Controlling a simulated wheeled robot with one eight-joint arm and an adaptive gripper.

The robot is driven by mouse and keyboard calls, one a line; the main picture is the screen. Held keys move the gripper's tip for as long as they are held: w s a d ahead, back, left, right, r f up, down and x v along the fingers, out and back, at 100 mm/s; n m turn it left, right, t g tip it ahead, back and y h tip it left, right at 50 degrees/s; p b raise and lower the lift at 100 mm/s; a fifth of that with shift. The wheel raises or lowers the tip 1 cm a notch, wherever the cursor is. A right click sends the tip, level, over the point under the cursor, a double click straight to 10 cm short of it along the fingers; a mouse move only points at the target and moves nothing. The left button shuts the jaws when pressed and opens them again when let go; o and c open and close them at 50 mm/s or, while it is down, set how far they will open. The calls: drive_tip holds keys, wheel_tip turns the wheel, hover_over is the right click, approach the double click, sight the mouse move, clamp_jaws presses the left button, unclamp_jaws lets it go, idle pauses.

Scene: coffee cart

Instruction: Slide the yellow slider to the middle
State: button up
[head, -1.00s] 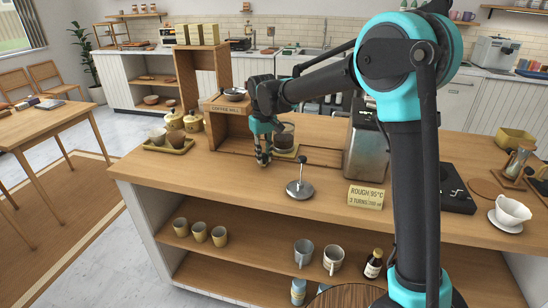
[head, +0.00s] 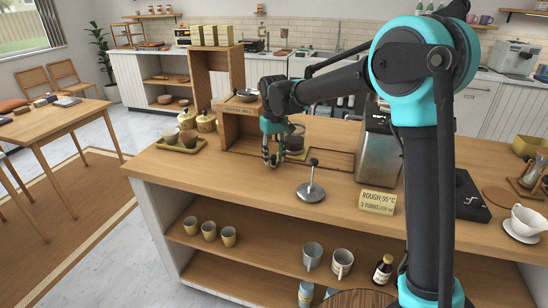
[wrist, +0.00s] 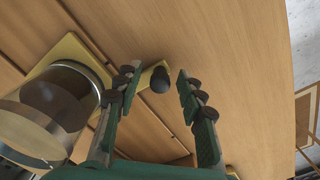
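The yellow slider (wrist: 147,74) shows in the wrist view as a flat yellow piece with a dark round knob (wrist: 160,79). In the head view the yellow slider (head: 298,156) lies on the counter under a glass jar with dark contents (head: 295,141), partly hidden by my gripper. The jar also shows large at the left of the wrist view (wrist: 58,108). My gripper (head: 272,163) points down just left of the jar. In the wrist view my gripper (wrist: 156,76) is open, with the knob between its fingertips and gaps showing on both sides.
A wooden coffee mill stand (head: 238,120) rises behind my gripper. The counter's front left is clear.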

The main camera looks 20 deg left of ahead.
wheel_tip(320, 180, up, 12)
drive_tip(key=shift+f, duration=0.15)
idle(0.5)
